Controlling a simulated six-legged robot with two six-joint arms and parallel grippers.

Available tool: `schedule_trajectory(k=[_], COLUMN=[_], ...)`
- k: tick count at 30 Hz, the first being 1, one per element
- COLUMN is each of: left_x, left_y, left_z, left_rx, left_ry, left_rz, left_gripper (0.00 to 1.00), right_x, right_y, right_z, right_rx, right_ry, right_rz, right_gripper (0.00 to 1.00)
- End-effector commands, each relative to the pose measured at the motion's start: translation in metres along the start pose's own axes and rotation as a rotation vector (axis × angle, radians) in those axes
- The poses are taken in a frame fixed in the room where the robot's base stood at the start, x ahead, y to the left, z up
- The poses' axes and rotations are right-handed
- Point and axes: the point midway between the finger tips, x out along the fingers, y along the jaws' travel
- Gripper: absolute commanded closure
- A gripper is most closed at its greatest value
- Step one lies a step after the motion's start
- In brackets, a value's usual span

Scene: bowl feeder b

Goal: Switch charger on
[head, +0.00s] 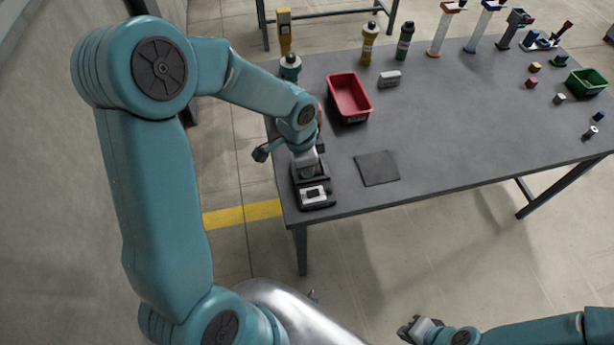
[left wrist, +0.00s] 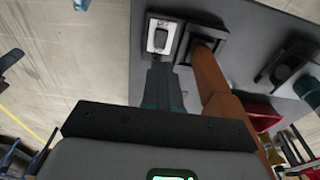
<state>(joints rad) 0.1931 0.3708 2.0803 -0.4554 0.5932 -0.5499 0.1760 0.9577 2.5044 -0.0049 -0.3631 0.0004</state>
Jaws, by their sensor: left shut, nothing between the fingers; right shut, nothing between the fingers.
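The charger (head: 317,204) is a dark block at the table's near left corner, with a pale plate holding a dark switch (head: 314,194). The switch also shows in the left wrist view (left wrist: 160,37). An orange-brown cylindrical thing (left wrist: 212,80) stands in the charger's socket beside the switch; my arm mostly hides it in the head view. My left gripper (head: 309,174) is shut and empty, its fingertips (left wrist: 163,66) close to the switch plate. I cannot tell whether they touch it. My right gripper (head: 418,326) is shut and empty, low in front of the table.
Bottles (head: 369,43), stands and a green bin (head: 586,82) are further back and right. The table's middle is clear.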

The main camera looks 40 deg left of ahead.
Motion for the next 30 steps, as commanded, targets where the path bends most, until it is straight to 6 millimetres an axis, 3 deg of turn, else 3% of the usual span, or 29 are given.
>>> schedule_trajectory(k=[7,21,26,30], left_x=[-0.033,-0.038,-0.038,-0.04], left_y=[0.0,0.0,0.002,0.001], left_z=[-0.001,0.001,0.003,0.01], left_rx=[0.0,-0.012,-0.146,-0.36], left_ry=[0.002,0.001,-0.012,-0.049], left_rz=[-0.002,0.0,0.007,0.007], left_gripper=[1.0,1.0,1.0,1.0], right_x=[0.003,0.003,0.003,0.003], right_y=[0.001,0.001,0.001,0.001], right_z=[0.0,0.0,0.0,0.0], right_rx=[0.0,0.0,0.0,0.0], right_ry=[0.0,0.0,0.0,0.0], right_rz=[0.0,0.0,0.0,0.0], right_gripper=[1.0,1.0,1.0,1.0])
